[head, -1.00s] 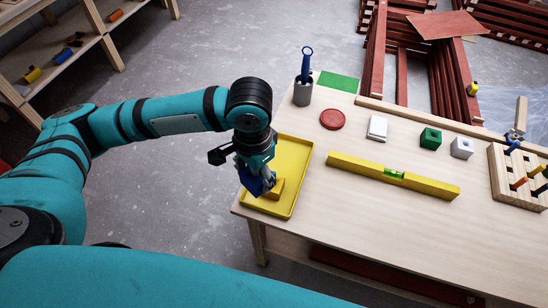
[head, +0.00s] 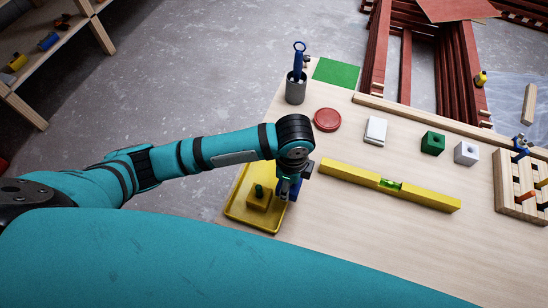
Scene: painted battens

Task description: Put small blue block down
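My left gripper (head: 288,196) points down over the right edge of the yellow tray (head: 271,226), at the left end of the workbench. A small blue block (head: 293,189) shows at its fingers and appears held between them. The fingers and wrist hide part of the block, and I cannot tell whether its underside touches anything. A yellow block (head: 257,201) with a green knob sits in the tray, left of the gripper. My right gripper is not in view.
A yellow spirit level (head: 430,194) lies right of the gripper. Behind are a grey cup (head: 296,91) with a blue tool, a red disc (head: 327,120), a white block (head: 376,131), a green block (head: 432,142) and another white block (head: 466,153). The front bench top is clear.

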